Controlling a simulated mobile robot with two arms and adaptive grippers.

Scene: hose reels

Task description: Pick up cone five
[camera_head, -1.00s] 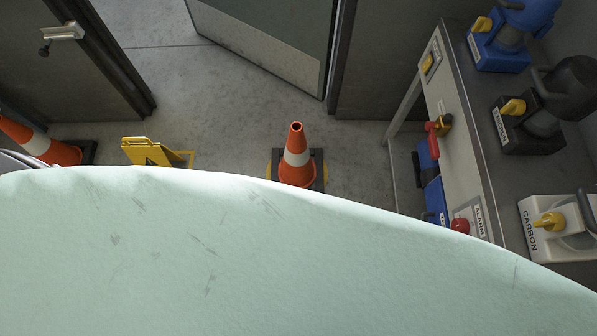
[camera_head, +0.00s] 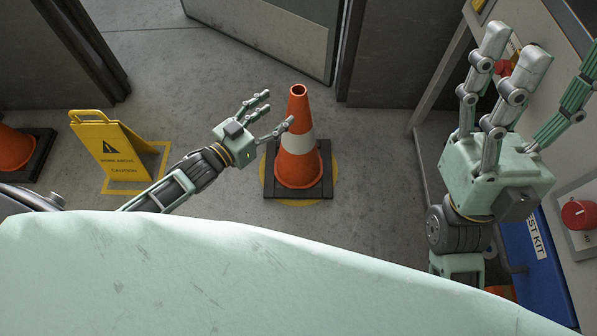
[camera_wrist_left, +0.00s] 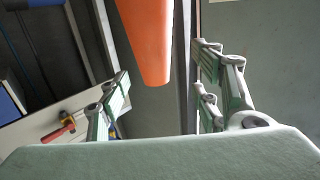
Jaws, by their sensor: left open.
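An orange cone (camera_head: 296,165) with a white band stands upright on a dark square base, over a yellow floor mark, in the middle of the head view. I see no number on it. My left gripper (camera_head: 277,110) is open, just left of the cone with its fingers pointing towards it. In the left wrist view the orange cone (camera_wrist_left: 148,40) shows ahead, between the open fingers (camera_wrist_left: 163,85), which do not appear closed on it. My right gripper (camera_head: 540,58) is raised at the right, its fingers spread and empty.
A second orange cone (camera_head: 14,148) stands at the far left edge. A yellow caution sign (camera_head: 108,148) stands between it and my left arm. A cabinet with a red knob (camera_head: 578,214) and a blue test kit (camera_head: 535,260) are at the right. An open door (camera_head: 265,35) is behind.

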